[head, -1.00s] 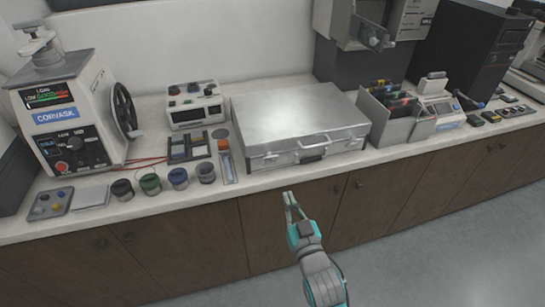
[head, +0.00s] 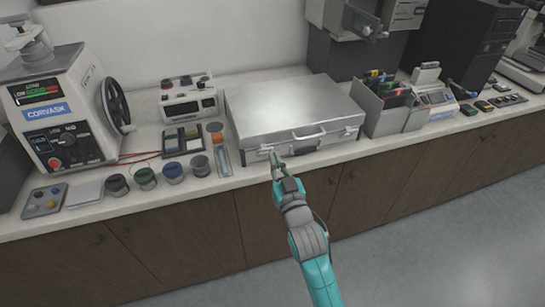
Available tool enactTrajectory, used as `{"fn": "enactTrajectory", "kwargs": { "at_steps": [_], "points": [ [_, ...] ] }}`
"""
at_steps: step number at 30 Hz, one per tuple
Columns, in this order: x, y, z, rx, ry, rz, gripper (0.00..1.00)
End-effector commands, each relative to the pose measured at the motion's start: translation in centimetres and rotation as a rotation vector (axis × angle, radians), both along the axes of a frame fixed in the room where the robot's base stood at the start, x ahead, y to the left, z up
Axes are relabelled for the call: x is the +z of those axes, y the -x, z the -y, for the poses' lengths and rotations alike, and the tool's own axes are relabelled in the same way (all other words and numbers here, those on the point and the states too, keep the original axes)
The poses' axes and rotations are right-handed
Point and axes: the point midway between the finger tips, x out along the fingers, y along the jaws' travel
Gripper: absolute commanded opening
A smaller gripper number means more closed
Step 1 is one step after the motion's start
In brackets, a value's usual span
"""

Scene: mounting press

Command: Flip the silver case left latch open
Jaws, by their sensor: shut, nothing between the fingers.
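The silver case (head: 290,106) lies flat and closed on the counter, its front with handle (head: 307,137) facing me. The left latch (head: 266,150) is on the front face, left of the handle; it is small, and its exact position cannot be told. The right latch (head: 348,131) is at the right of the front. My gripper (head: 274,158) is shut and empty, with its fingertips at the case's front, just below the left latch. Whether they touch it cannot be told.
Left of the case are a slim tray (head: 222,160), several small jars (head: 172,172) and a white control box (head: 188,98). A grey file bin (head: 388,112) stands close on the right. The counter's front edge runs just below the case.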

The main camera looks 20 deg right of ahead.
Motion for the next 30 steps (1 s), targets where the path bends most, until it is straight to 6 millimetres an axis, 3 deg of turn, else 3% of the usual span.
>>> {"fn": "enactTrajectory", "kwargs": {
  "at_steps": [18, 24, 30],
  "points": [
    [1.1, -9.1, 0.0, -0.001, 0.001, 0.000, 0.00],
    [-1.5, -8.3, 0.0, 0.000, 0.000, -0.001, 0.00],
    [-2.5, -8.1, 0.0, 0.001, 0.001, 0.000, 0.00]
  ]
}}
